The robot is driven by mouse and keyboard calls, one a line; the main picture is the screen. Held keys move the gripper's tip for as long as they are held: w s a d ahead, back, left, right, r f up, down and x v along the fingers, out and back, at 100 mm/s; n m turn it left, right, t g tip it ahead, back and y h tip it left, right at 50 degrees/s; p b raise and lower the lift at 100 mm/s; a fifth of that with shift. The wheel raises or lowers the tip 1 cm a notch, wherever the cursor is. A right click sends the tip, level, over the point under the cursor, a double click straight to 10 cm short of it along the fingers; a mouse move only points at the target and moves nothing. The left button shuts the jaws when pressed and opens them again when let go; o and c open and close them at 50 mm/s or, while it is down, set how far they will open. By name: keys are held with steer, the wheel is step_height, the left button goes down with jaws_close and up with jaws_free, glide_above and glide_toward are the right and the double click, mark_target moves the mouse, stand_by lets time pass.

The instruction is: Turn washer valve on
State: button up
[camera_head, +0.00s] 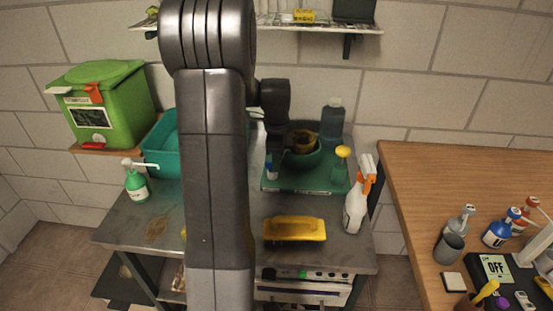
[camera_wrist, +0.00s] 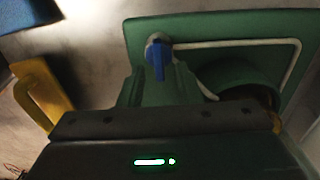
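The washer valve has a blue handle (camera_wrist: 158,58) in the wrist view. The handle points down in that picture. My gripper (camera_head: 279,142) is over the left part of the green tray in the head view.
A green bowl (camera_head: 303,158) with something brown in it stands close to my gripper's right. A dark bottle (camera_head: 332,122), a yellow-topped bottle (camera_head: 341,168) and a white-orange spray bottle (camera_head: 355,205) stand further right. A wall shelf (camera_head: 370,29) is above.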

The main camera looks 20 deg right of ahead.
steer(key=shift+f, duration=0.1)
jaws_close()
steer(key=shift+n, duration=0.4)
steer(key=n, duration=0.3)
steer(key=shift+w, duration=0.2)
steer(key=n, duration=0.1)
steer(key=n+p, duration=0.1)
steer(key=n, duration=0.1)
steer(key=shift+w+n, duration=0.2)
steer(key=shift+n, duration=0.1)
steer(key=n, duration=0.5)
steer(key=shift+w+a, duration=0.1)
steer(key=shift+w, duration=0.15)
steer(key=n, duration=0.5)
steer(key=shift+w+a, duration=0.2)
steer(key=shift+n, duration=0.4)
